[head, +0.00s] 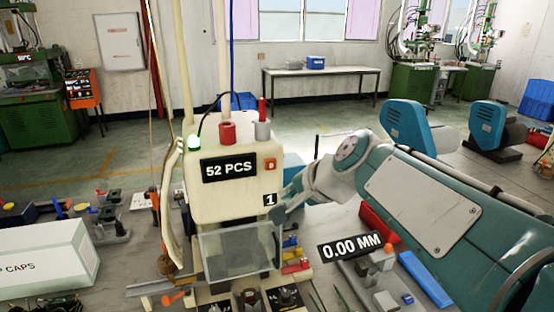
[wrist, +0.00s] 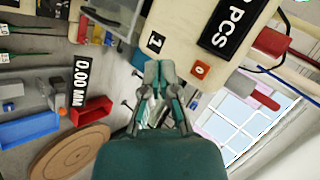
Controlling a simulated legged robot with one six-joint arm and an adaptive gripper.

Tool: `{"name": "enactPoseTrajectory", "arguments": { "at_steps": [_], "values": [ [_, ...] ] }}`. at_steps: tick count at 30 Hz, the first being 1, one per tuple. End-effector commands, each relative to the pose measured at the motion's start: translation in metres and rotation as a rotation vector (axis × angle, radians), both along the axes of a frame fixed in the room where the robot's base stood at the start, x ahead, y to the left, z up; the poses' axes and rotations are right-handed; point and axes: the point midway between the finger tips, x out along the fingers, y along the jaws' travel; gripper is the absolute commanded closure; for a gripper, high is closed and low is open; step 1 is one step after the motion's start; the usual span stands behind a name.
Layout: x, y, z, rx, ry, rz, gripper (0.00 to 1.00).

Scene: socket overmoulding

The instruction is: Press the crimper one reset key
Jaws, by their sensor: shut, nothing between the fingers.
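Crimper one (head: 228,190) is a cream machine with a "52 PCS" display (head: 229,169) and a black "1" label (head: 270,199). Its reset key (head: 270,164) is a small orange square on the front, right of the display. The key also shows in the wrist view (wrist: 200,70), to the right of my fingertips. My gripper (head: 281,211) is shut and empty at the right side of the crimper, below the key and close to the label. In the wrist view my fingertips (wrist: 160,69) lie between label and key. I cannot tell whether they touch the machine.
A clear guard (head: 238,250) hangs below on the crimper's front. A "0.00 MM" gauge display (head: 349,247) and a blue bin (head: 425,279) are to the right on the bench. A white caps box (head: 45,258) stands at the left.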

Motion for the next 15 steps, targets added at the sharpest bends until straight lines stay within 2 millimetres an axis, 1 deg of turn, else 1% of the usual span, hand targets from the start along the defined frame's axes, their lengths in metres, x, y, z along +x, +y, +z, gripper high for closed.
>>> {"name": "enactPoseTrajectory", "arguments": {
  "at_steps": [5, 10, 15],
  "values": [
    [0.0, -0.001, 0.0, 0.002, 0.0, -0.002, 1.0],
    [0.002, 0.004, 0.0, -0.004, 0.001, 0.0, 1.0],
    [0.016, 0.008, -0.001, -0.004, 0.002, 0.001, 1.0]
  ]
}}
